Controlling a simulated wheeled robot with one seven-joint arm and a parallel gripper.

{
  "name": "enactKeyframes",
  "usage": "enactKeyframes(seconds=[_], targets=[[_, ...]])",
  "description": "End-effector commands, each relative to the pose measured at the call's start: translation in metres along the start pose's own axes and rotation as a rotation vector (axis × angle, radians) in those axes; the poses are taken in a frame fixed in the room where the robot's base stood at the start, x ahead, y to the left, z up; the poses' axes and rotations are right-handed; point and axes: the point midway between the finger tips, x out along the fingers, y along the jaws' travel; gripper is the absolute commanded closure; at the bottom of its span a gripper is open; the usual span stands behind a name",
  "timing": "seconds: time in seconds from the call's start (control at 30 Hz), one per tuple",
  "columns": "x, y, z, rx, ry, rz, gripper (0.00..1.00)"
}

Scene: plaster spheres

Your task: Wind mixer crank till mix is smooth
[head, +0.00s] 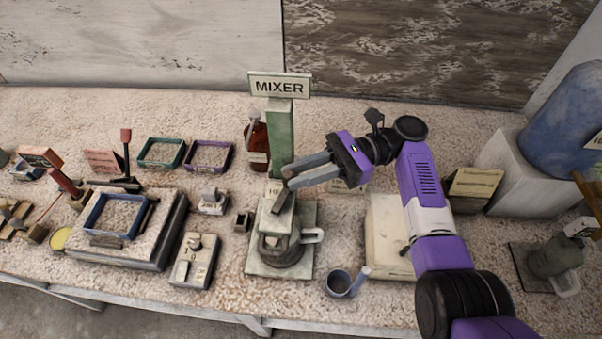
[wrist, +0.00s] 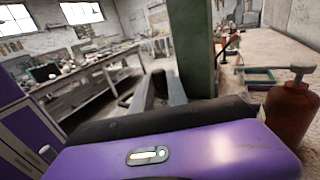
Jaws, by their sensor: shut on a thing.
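The mixer stands at the middle of the bench in the head view, with a green post (head: 281,140), a MIXER sign (head: 279,86) on top and a pale base plate (head: 263,269). A short dark crank bar (head: 283,203) slants at the front of the head. My gripper (head: 287,178) reaches in from the right, its fingertips shut at the upper end of the crank. In the wrist view the post (wrist: 196,45) rises beside the fingers (wrist: 158,92). The mix inside the jug is hidden.
A small mug (head: 339,284) is at the front right. Framed trays and small devices fill the left side. A blue drum (head: 567,120) stands far right.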

Motion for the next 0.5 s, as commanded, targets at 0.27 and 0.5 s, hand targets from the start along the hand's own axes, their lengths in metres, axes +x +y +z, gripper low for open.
enactKeyframes(seconds=[0.27,0.5], targets=[[0.0002,-0.0002,0.0002,0.0,0.0,-0.001,0.61],[0.0002,-0.0009,0.0002,0.0,0.001,-0.003,0.58]])
